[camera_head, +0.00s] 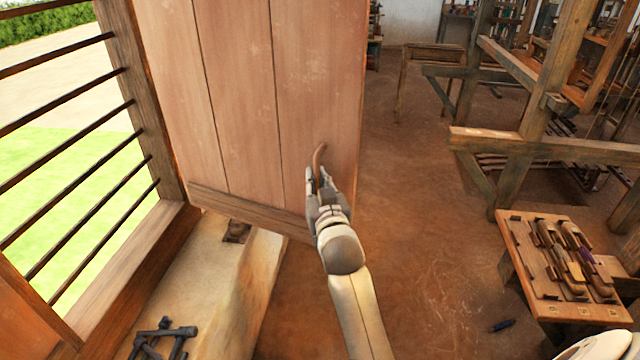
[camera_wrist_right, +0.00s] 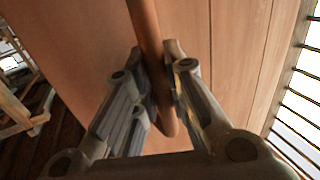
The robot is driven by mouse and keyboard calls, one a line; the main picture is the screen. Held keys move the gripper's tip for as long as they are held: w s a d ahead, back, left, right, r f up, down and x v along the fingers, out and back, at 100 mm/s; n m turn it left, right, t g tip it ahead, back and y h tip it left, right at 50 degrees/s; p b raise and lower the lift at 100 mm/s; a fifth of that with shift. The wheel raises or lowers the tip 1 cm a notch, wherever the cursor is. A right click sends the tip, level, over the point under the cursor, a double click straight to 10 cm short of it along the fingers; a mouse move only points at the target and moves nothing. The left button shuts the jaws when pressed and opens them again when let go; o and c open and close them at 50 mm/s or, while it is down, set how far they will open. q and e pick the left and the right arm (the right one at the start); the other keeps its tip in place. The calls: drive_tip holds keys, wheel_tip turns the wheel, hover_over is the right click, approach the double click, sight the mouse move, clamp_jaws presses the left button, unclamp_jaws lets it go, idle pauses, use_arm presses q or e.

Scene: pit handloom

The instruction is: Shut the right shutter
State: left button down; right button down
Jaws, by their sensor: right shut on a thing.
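The right shutter (camera_head: 235,95) is a panel of reddish wooden planks with a bottom batten. It stands swung open from the right post of the barred window, out into the room. A curved brown handle (camera_head: 319,158) sits near its free edge, low down. My right gripper (camera_head: 322,178) is at this handle, and its fingers close around it. In the right wrist view the handle (camera_wrist_right: 150,55) runs between the two fingers, with the shutter planks (camera_wrist_right: 235,50) behind. My left gripper is not in view.
The window (camera_head: 75,130) has dark horizontal bars and a wooden frame. A pale ledge (camera_head: 215,285) below it carries a dark metal object (camera_head: 162,338). A low table (camera_head: 515,245) with wooden shuttles and the loom frame (camera_head: 535,125) stand at right. The floor between is mostly clear.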

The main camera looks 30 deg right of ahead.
drive_tip(key=shift+d, duration=0.1)
drive_tip(key=c, duration=1.5)
unclamp_jaws()
drive_tip(key=shift+o, duration=0.2)
